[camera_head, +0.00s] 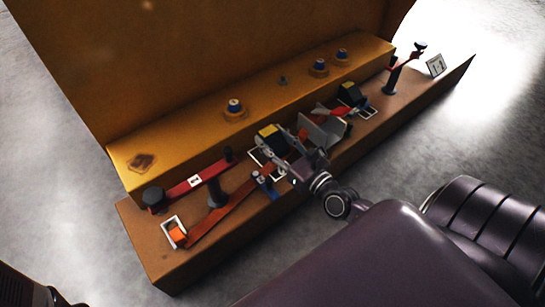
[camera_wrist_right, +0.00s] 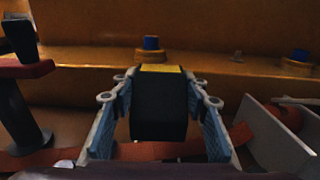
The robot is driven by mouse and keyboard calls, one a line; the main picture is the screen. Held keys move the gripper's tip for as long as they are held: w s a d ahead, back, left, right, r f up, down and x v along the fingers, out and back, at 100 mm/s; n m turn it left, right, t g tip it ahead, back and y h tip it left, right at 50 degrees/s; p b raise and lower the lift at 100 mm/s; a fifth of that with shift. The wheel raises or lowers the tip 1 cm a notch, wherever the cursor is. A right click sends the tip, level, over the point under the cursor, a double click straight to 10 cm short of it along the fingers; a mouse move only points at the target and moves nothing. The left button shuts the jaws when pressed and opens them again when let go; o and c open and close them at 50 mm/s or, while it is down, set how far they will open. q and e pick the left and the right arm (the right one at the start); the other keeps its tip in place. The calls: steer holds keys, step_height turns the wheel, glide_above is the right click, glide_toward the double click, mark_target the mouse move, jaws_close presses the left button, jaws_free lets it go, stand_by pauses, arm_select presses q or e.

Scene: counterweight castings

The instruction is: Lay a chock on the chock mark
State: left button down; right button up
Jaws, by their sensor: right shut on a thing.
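My right gripper (camera_head: 283,150) is shut on a black chock with a yellow top (camera_head: 269,132). In the right wrist view the chock (camera_wrist_right: 159,110) sits upright between both fingers. A white-outlined mark (camera_head: 256,157) shows on the brown ledge just below and around the held chock. The gripper hides part of this mark, and I cannot tell whether the chock touches the ledge. A second black and yellow chock (camera_head: 350,94) stands farther right along the ledge, beside another white outline (camera_head: 368,112). My left gripper is not in view.
A yellow step (camera_head: 190,143) with blue-topped studs (camera_head: 234,106) rises behind. A small tray with an orange piece (camera_head: 177,234) is at the left end.

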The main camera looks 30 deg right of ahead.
step_height(320, 180, down, 6)
steer(key=b, duration=0.4)
steer(key=shift+f, duration=0.25)
steer(key=shift+r, duration=0.1)
steer(key=o, duration=1)
steer(key=shift+f, duration=0.2)
steer(key=shift+o, duration=0.6)
steer(key=shift+r, duration=0.1)
